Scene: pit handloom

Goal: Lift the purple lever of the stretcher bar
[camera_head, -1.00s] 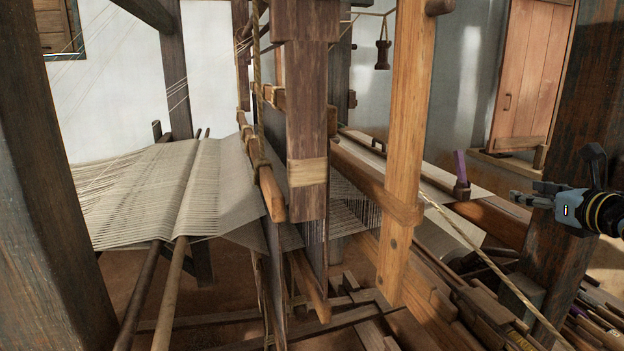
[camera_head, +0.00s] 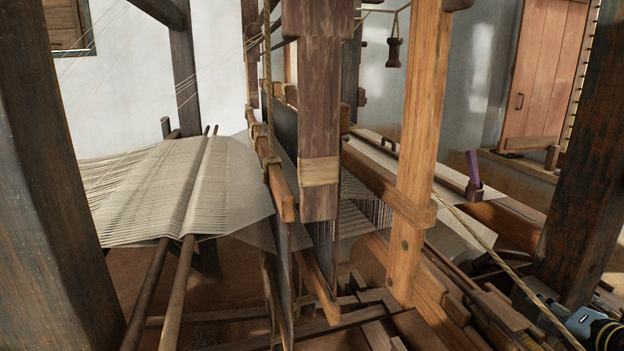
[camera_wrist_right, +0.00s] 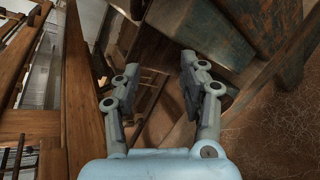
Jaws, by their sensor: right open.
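The purple lever (camera_head: 473,165) stands upright, tilted slightly left, in a dark bracket at the near right end of the stretcher bar (camera_head: 453,181). The bar lies across the pale cloth behind the wooden post, which hides part of it. My right gripper (camera_head: 580,319) is at the lower right of the head view, below and right of the lever and apart from it. In the right wrist view the right gripper (camera_wrist_right: 158,72) is open, with nothing between its fingers. The lever is not recognisable there. My left gripper is not in view.
A light wooden post (camera_head: 416,150) stands left of the lever. A dark thick post (camera_head: 578,190) stands to its right. A rope (camera_head: 490,251) slants down in front toward the right gripper. Wooden beams and blocks crowd the lower right.

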